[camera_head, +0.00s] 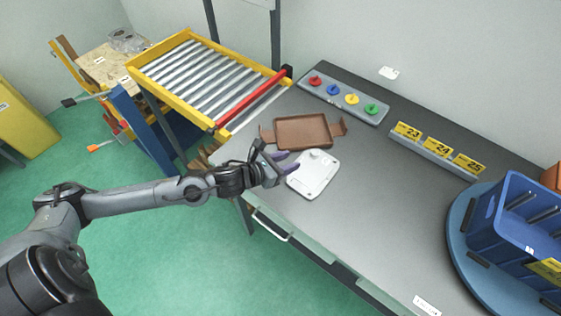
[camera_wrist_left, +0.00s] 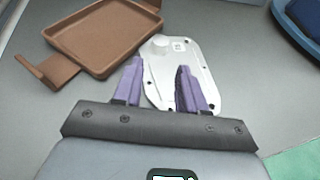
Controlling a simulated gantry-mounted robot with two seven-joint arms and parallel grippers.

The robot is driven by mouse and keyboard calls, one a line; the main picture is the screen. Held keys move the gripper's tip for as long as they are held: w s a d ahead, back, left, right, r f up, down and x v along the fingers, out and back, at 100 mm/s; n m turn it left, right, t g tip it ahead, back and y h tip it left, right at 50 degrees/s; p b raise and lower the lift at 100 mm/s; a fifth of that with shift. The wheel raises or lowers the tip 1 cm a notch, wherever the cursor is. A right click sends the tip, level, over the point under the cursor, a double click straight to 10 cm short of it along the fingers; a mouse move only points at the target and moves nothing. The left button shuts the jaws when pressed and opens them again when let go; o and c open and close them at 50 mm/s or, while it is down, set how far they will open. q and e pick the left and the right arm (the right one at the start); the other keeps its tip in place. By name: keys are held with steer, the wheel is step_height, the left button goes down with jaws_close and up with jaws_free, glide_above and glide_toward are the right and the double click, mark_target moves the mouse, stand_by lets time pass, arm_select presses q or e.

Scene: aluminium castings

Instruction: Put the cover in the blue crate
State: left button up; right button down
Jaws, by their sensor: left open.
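The cover is a flat, light-grey cast plate (camera_head: 315,178) with a round raised boss at its far end and small holes near its edge. It lies on the grey table, and in the left wrist view the plate (camera_wrist_left: 178,62) shows beyond and between my fingers. My left gripper (camera_head: 285,163) is open at the near left side of the cover; its purple fingers (camera_wrist_left: 160,82) are apart, with nothing clearly held. I cannot tell whether they touch the cover. The blue crate (camera_head: 515,240) stands on a round blue turntable at the right. My right gripper is not in view.
A brown tray (camera_head: 303,132) with side handles lies just behind the cover. A grey strip with coloured knobs (camera_head: 343,98) and yellow number signs (camera_head: 437,149) stand along the back. A roller conveyor (camera_head: 205,75) adjoins the left end. The table between cover and turntable is clear.

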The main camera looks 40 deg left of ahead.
arm_select(q)
steer(key=shift+v, duration=1.15)
steer(key=shift+c, duration=0.4)
